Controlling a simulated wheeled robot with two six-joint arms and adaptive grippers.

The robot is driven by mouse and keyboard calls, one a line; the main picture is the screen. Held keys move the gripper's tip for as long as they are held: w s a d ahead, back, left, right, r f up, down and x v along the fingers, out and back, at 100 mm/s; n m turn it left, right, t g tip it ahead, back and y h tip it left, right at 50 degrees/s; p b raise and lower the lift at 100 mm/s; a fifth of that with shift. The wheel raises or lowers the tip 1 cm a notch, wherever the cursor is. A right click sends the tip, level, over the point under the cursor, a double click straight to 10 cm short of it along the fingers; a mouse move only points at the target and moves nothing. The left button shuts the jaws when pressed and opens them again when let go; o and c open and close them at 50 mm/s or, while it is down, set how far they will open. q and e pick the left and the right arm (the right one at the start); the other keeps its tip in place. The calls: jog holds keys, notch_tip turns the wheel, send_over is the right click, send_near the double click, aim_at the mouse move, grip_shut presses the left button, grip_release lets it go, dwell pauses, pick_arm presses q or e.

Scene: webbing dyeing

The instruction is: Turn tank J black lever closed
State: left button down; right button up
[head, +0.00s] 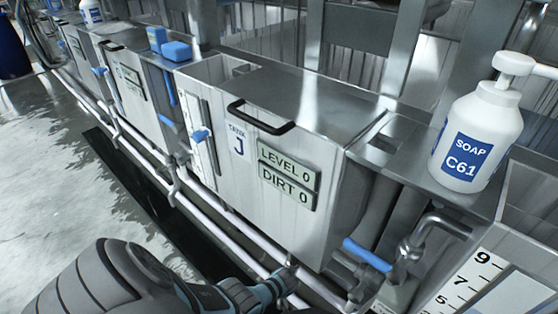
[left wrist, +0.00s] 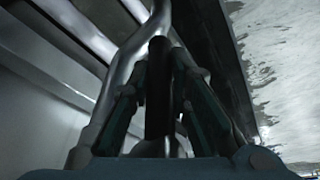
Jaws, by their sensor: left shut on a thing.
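Tank J (head: 225,165) is a metal tank with a J label, a black top handle (head: 262,128) and panels reading LEVEL 0 and DIRT 0. My left gripper (head: 291,272) reaches low in front of the tank, at the pipes below it. In the left wrist view its two fingers (left wrist: 160,80) are closed around a dark upright bar, the black lever (left wrist: 158,60), beside a curved metal pipe (left wrist: 125,75). In the head view the lever is hidden or too small to make out. My right gripper is not in view.
A blue-handled valve (head: 367,254) sits right of tank J, near a bent metal pipe (head: 437,222). A soap bottle (head: 478,135) stands on the right ledge. White pipes (head: 225,230) run along the tank base. Wet floor (head: 50,190) lies left.

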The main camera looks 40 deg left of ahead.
pick_arm(q)
jog(key=shift+d+r+n+h+b, duration=0.25)
jog(key=shift+d+h, duration=0.5)
jog(key=shift+h, duration=0.7)
jog(key=shift+d+r+n+h+b, duration=0.2)
jog(key=shift+d+h, duration=0.55)
jog(key=shift+h, duration=0.7)
jog(key=shift+d+r, duration=0.1)
jog(key=shift+r, duration=0.05)
jog(key=c, duration=1.5)
grip_release()
jog(key=shift+w, duration=0.1)
jog(key=v, duration=1.2)
jog(key=shift+s, duration=0.2)
